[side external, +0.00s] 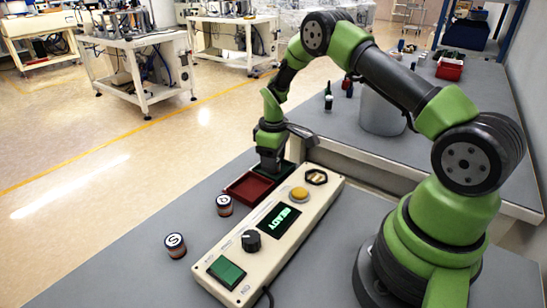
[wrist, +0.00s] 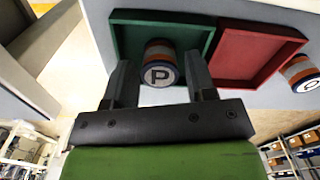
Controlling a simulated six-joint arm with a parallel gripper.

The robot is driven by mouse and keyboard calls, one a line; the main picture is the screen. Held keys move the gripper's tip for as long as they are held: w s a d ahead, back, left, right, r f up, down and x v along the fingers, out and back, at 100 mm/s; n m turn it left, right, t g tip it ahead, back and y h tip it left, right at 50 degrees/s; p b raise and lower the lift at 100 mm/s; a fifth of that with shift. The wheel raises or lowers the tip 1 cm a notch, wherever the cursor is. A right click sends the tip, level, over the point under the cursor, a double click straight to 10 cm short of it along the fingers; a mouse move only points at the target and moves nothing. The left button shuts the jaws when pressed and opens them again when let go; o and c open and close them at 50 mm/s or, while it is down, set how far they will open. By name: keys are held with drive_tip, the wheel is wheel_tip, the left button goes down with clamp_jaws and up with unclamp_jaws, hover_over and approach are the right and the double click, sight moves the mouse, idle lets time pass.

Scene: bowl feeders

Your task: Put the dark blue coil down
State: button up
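A coil with a round "P" label, a dark blue rim and an orange and pale band (wrist: 160,65) sits in the green tray (wrist: 125,30) in the wrist view. My gripper (wrist: 158,70) has one finger on each side of it, with a visible gap at both sides, so it is open. In the side external view my gripper (side external: 270,165) points down at the green tray (side external: 287,176), low over it, and hides the coil there. The red tray (side external: 250,187) lies beside the green one and looks empty.
Two other labelled coils stand on the grey table, one near the red tray (side external: 224,205) and one further front (side external: 176,246). A cream control box (side external: 270,235) with a lit READY screen lies close beside the trays. The table's left front is clear.

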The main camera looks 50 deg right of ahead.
drive_tip(key=shift+o, duration=0.4)
drive_tip(key=shift+r, duration=0.15)
drive_tip(key=s+a+r+m+t, duration=0.1)
drive_tip(key=a+r, duration=0.1)
drive_tip(key=r, duration=0.8)
drive_tip(key=s+a+r, duration=0.1)
drive_tip(key=a+r, duration=0.1)
drive_tip(key=r, duration=0.8)
drive_tip(key=s+a+r+m+t, duration=0.3)
drive_tip(key=s+a+r, duration=0.3)
drive_tip(key=s+r, duration=0.15)
drive_tip(key=s+a+r+m+t+y, duration=0.1)
drive_tip(key=s+a, duration=0.4)
drive_tip(key=s, duration=0.7)
drive_tip(key=shift+s+a+r+m+t+y, duration=0.2)
drive_tip(key=shift+s+m+t+y, duration=0.25)
drive_tip(key=shift+m+t, duration=0.6)
